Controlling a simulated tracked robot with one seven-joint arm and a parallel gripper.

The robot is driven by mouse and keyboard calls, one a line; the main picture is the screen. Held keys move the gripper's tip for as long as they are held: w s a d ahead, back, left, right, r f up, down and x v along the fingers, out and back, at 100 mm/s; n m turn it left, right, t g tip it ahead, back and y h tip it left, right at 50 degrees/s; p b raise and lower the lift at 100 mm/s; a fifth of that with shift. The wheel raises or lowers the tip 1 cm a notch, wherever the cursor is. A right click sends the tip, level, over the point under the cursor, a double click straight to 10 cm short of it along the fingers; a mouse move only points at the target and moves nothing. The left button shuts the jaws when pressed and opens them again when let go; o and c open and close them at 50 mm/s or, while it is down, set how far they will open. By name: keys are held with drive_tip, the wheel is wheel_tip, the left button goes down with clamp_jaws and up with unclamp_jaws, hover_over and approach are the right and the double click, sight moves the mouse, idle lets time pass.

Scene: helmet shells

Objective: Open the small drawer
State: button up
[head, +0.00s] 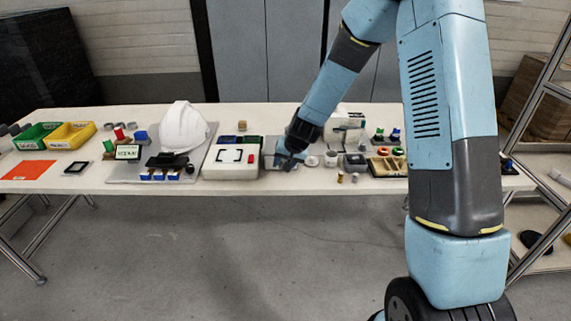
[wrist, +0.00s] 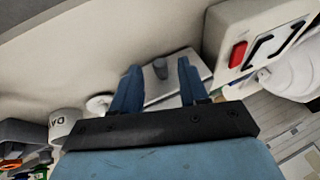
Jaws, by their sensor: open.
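The small drawer (wrist: 176,82) shows in the wrist view as a pale grey front with a short dark grey knob (wrist: 160,68). My gripper (wrist: 159,70) is open, its two blue fingers on either side of the knob in this view. I see no finger closed on the knob, and cannot tell how deep it lies between the fingertips. In the head view, my gripper (head: 284,157) reaches down over the front of a low grey unit (head: 268,146), partly hiding it. How far the drawer stands out cannot be told.
A pale box with a red button (head: 251,158) stands close left of my gripper. A white helmet shell (head: 184,128) is further left. A white cup (head: 331,158) and a tan tray (head: 388,166) stand to the right. The table's front strip (head: 250,187) is mostly clear.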

drive_tip(key=shift+w+a+f, duration=0.1)
drive_tip(key=shift+w+f, duration=0.05)
drive_tip(key=shift+f, duration=0.15)
drive_tip(key=shift+c, duration=0.4)
clamp_jaws()
